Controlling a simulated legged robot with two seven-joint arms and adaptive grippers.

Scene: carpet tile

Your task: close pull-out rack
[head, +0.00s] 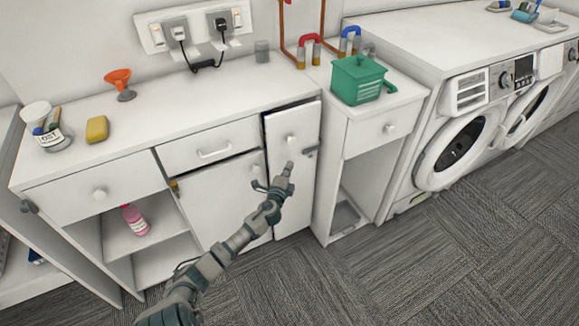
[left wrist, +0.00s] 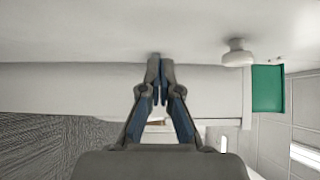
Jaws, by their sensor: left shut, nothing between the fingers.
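The pull-out rack's narrow white front (head: 297,122) stands in the counter unit, right of a wider cabinet door. A dark gap shows along its top and left edge; I cannot tell how far out it stands. Its round knob (head: 291,139) is near the top. My left gripper (head: 288,168) is shut and empty, just below the knob in the head view. In the left wrist view, the closed fingertips (left wrist: 160,62) are close to a white surface, with a round knob (left wrist: 238,52) to their right. I cannot tell whether they touch. My right gripper is not in view.
A drawer (head: 210,148) and a cabinet door (head: 222,195) are left of the rack. An open-bottomed cabinet (head: 355,185) carrying a green box (head: 358,82) stands right of it. Washing machines (head: 455,145) are further right. The carpet floor (head: 430,260) is clear.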

